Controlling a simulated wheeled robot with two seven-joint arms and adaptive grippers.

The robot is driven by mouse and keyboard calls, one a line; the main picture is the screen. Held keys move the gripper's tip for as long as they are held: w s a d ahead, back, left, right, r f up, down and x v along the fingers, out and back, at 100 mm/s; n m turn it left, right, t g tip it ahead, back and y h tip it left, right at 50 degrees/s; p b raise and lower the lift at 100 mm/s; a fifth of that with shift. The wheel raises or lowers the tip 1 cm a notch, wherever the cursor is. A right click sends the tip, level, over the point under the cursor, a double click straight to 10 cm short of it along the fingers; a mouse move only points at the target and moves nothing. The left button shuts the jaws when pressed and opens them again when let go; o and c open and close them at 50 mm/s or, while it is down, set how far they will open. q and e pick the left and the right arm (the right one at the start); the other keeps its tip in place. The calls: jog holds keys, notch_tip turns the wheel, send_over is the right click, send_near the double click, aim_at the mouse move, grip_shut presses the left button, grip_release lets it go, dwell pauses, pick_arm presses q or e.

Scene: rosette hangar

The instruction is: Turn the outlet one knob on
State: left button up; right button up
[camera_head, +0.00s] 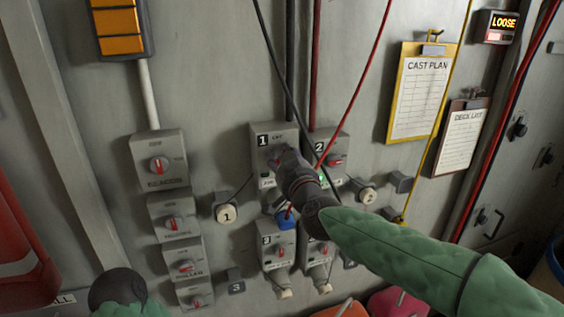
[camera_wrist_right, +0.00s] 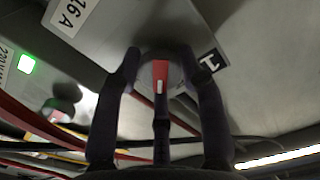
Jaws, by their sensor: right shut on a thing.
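The outlet one box (camera_head: 268,136), a grey box marked 1, is on the wall in the upper row. My right gripper (camera_head: 285,158) covers its knob in the head view. In the right wrist view the round grey knob (camera_wrist_right: 160,70) with its red pointer sits between the dark fingers of my right gripper (camera_wrist_right: 163,62), which is shut on it. The 1 label (camera_wrist_right: 212,61) is beside the right finger. My left gripper is not in view; only a dark rounded part of my left arm with green sleeve shows at the lower left.
Outlet box 2 (camera_head: 328,142) is close on the right, and box 3 (camera_head: 277,246) is below. A red cable and a black cable cross near my right gripper. A column of switches (camera_head: 160,165) is at left; clipboards (camera_head: 422,95) hang at right.

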jog(key=m+b, duration=0.3)
jog(key=m, duration=0.6)
jog(key=shift+m, duration=0.3)
dwell(0.5)
jog(key=o, duration=1.1)
jog(key=shift+o, duration=0.2)
jog(key=shift+s, duration=0.1)
jog(key=v, duration=1.1)
jog(key=shift+s+d, duration=0.2)
jog(key=shift+s, duration=0.15)
